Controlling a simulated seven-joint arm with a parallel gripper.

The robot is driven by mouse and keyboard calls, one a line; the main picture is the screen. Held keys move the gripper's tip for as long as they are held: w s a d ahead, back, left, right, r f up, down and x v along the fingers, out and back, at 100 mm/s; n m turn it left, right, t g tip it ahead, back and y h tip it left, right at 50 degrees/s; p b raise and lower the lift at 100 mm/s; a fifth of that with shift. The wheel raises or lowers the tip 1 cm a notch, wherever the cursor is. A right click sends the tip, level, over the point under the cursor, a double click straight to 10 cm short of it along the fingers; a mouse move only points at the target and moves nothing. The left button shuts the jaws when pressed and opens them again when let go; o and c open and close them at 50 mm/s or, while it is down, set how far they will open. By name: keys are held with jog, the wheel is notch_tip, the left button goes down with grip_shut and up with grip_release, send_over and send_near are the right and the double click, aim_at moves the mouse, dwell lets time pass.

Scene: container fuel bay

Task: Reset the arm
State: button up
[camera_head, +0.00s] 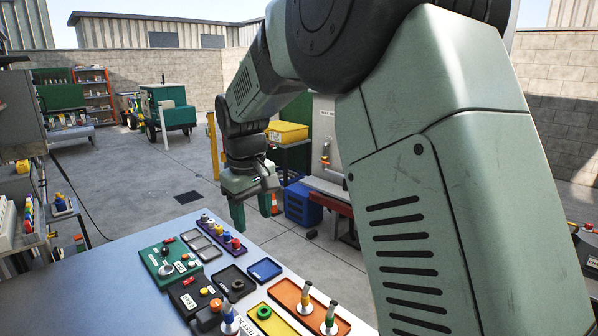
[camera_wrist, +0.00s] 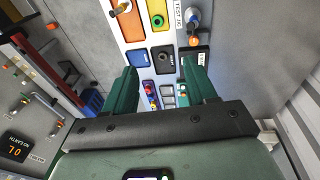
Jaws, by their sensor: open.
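My arm rises from the right of the head view and bends over toward the far end of the table. My gripper (camera_head: 254,212) hangs above the table's far right corner, fingers pointing down. In the wrist view my gripper (camera_wrist: 165,88) shows two green fingers spread well apart, with nothing held between them. Below it in the wrist view lie the blue tray (camera_wrist: 136,58) and the black tray with a dark ring (camera_wrist: 162,58).
The table (camera_head: 110,290) carries a green panel (camera_head: 170,258), a black box (camera_head: 193,294), an orange tray (camera_head: 288,293) and a yellow tray (camera_head: 268,322) with nozzle-like parts. The table's near left is clear.

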jog(key=s+d+r+m+t, duration=0.1)
jog(key=s+d+r+m, duration=0.1)
jog(key=s+d+r, duration=0.4)
jog(key=s+d+r+m+t, duration=0.1)
jog(key=s+d+r+m, duration=0.3)
jog(key=s+d, duration=0.45)
jog(key=s+d+m+t, duration=0.1)
jog(key=s+d, duration=0.2)
jog(key=s, duration=0.4)
jog(key=s+d+f+m, duration=0.1)
jog(key=s+d, duration=0.2)
jog(key=s, duration=0.3)
jog(key=shift+s+d+f+m+t, duration=0.3)
jog(key=shift+s+m+t, duration=0.05)
jog(key=shift+m+t, duration=0.05)
